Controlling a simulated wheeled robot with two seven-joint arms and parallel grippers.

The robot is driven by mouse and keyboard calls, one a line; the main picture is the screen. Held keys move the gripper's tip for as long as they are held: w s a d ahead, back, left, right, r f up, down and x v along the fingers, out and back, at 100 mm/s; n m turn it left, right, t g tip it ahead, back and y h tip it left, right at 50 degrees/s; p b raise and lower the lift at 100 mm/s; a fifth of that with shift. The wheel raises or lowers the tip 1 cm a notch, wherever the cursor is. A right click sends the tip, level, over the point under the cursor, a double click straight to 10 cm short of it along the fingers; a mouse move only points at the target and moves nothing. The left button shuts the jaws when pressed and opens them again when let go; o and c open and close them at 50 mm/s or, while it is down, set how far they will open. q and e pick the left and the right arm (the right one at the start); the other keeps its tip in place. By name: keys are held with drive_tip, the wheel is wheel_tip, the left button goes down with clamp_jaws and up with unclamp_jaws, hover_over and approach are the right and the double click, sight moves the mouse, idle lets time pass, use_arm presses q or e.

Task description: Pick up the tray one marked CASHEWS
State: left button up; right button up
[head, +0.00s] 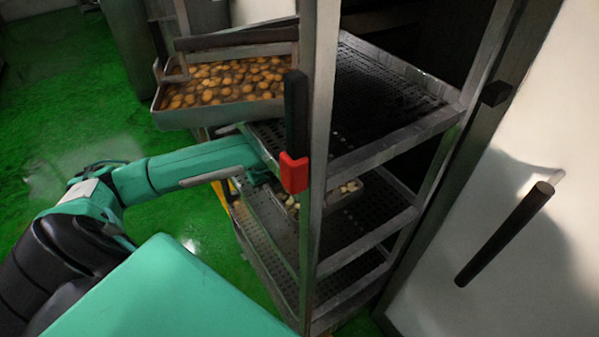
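No CASHEWS marking can be read in this view. A metal tray (345,199) with pale pieces, possibly cashews, sits on a middle shelf of the rack, partly hidden behind the front post. A second metal tray (178,119) full of round orange-brown nuts is higher up at the left and sticks out of the rack. My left arm reaches in from the left, below the nut tray. Its end, the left gripper (262,172), is at the rack beside the post, above and left of the pale-piece tray. Its fingers cannot be made out. My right gripper is out of view.
The metal rack has perforated shelves (375,95) and a thick upright post (320,150) in front. A black and red fitting (295,135) is at the post. A white panel with a black handle (505,234) stands at the right. Green floor (45,75) is open at the left.

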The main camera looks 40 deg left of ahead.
use_arm(q)
drive_tip(key=shift+a+f, duration=0.15)
drive_tip(key=shift+f, duration=0.1)
clamp_jaws()
drive_tip(key=shift+w+r, duration=0.1)
drive_tip(key=shift+r, duration=0.05)
idle(1.2)
